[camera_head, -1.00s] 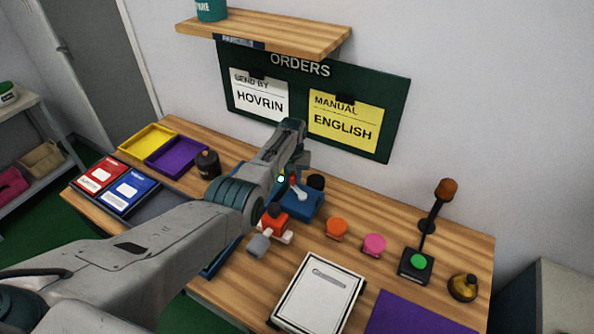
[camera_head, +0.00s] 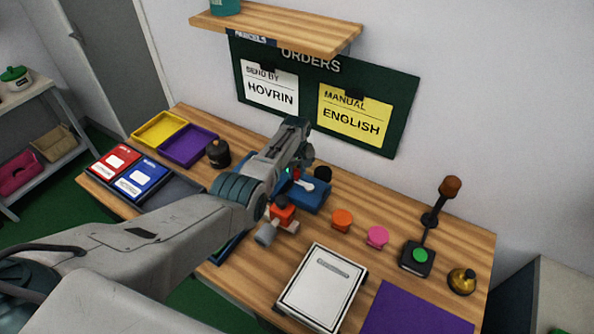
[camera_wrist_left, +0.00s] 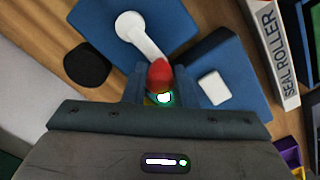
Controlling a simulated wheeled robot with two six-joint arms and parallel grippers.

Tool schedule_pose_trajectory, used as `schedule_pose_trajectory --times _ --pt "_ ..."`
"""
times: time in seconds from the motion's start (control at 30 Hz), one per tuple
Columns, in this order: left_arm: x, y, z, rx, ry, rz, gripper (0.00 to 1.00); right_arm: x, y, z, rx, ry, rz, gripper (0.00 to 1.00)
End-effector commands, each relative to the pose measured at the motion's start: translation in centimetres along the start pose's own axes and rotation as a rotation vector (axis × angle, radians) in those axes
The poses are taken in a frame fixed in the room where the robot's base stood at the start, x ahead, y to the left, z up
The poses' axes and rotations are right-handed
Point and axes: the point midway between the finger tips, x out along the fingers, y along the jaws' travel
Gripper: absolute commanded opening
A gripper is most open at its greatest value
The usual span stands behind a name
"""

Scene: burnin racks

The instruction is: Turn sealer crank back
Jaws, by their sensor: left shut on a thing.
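The sealer is a blue box (camera_head: 312,197) on the table, partly hidden behind my left arm. Its white crank arm (camera_wrist_left: 139,33) ends in a red knob (camera_wrist_left: 159,74), best seen in the left wrist view. My left gripper (camera_wrist_left: 159,88) is shut on the red knob, with one finger on each side of it. In the head view the left gripper (camera_head: 294,172) is at the sealer, its fingertips mostly hidden. My right gripper is not in view.
A black round knob (camera_head: 322,173) stands behind the sealer. A red-and-grey item (camera_head: 282,212), an orange piece (camera_head: 341,219) and a pink piece (camera_head: 377,237) stand nearby. A white case (camera_head: 321,288) lies in front. A tall lever (camera_head: 435,215) stands at the right.

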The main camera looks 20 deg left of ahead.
Motion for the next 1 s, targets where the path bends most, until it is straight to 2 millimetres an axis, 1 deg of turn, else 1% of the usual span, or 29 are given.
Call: schedule_pose_trajectory --times 0.23,0.27,0.33,0.37,0.63,0.77,0.87,1.0 --pt "-0.1 0.0 -0.1 -0.001 0.002 0.000 0.02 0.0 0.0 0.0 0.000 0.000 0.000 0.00" --pt "-0.1 0.0 -0.1 -0.001 0.001 0.000 0.31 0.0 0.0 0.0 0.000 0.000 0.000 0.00" --pt "-0.1 0.0 -0.1 -0.001 0.001 0.000 0.44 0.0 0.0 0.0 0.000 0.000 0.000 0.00" --pt "-0.1 0.0 -0.1 0.000 0.001 0.000 0.46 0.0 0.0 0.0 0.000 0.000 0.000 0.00" --pt "0.0 0.0 0.0 0.000 0.000 0.000 0.46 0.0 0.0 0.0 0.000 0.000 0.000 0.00" --pt "-0.4 0.0 -0.1 0.000 0.002 0.001 0.46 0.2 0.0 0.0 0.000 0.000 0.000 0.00" --pt "-1.2 0.1 -0.1 0.000 0.003 0.002 0.46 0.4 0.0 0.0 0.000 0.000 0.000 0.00" --pt "-2.8 0.0 0.0 0.000 0.003 0.002 0.46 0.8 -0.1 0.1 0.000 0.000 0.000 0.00"
